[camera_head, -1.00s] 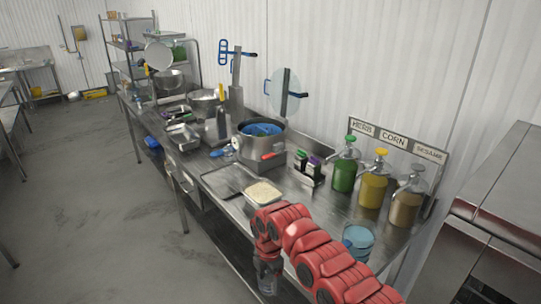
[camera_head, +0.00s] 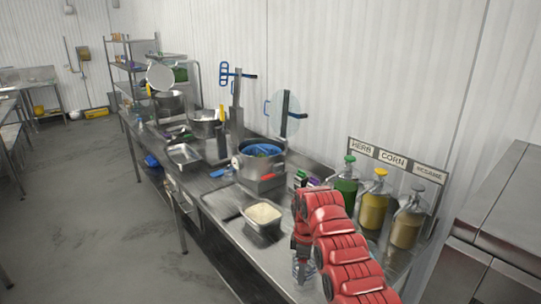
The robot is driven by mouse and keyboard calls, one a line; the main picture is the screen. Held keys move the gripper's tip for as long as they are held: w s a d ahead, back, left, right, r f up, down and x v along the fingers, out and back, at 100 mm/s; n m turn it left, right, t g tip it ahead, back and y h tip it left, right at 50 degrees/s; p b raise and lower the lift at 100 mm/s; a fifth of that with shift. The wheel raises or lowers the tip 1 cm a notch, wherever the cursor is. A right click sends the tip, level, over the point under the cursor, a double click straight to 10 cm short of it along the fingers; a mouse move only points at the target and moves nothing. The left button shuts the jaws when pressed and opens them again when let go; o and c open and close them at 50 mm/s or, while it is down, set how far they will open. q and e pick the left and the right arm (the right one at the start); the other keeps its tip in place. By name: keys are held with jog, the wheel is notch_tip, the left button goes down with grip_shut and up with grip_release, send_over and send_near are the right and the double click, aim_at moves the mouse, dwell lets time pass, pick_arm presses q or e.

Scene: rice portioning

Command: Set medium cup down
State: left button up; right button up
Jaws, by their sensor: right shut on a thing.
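My red right arm comes in from the lower right. My right gripper (camera_head: 301,257) points down and is shut on a clear cup, the medium cup (camera_head: 304,271). The cup is small and partly hidden by the gripper and arm. It shows against the front part of the steel counter (camera_head: 256,260), to the right of the rice tray. I cannot tell whether its base touches the counter. My left gripper is not in view.
A tray of rice (camera_head: 262,215) sits on the counter left of the gripper. A pot with a blue inside (camera_head: 258,160) stands behind it. Herb (camera_head: 345,188), corn (camera_head: 374,205) and sesame (camera_head: 406,228) dispensers stand at the back right.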

aim_at(312, 258)
jog(key=shift+w+d+r+m, duration=0.1)
jog(key=shift+d+r+m, duration=0.15)
jog(key=shift+r+m, duration=0.2)
jog(key=shift+w+d+r+m, duration=0.1)
jog(key=shift+d+r+m, duration=0.2)
jog(key=shift+r, duration=0.2)
jog(key=shift+w+d+r+m, duration=0.2)
jog(key=shift+d+r+m, duration=0.5)
jog(key=shift+m, duration=0.45)
jog(key=s+d+r+m, duration=0.4)
jog(key=d+r+m, duration=0.15)
jog(key=m, duration=0.55)
notch_tip(312, 258, down, 6)
jog(key=b, duration=0.7)
jog(key=shift+a+f, duration=0.15)
jog(key=shift+a, duration=0.2)
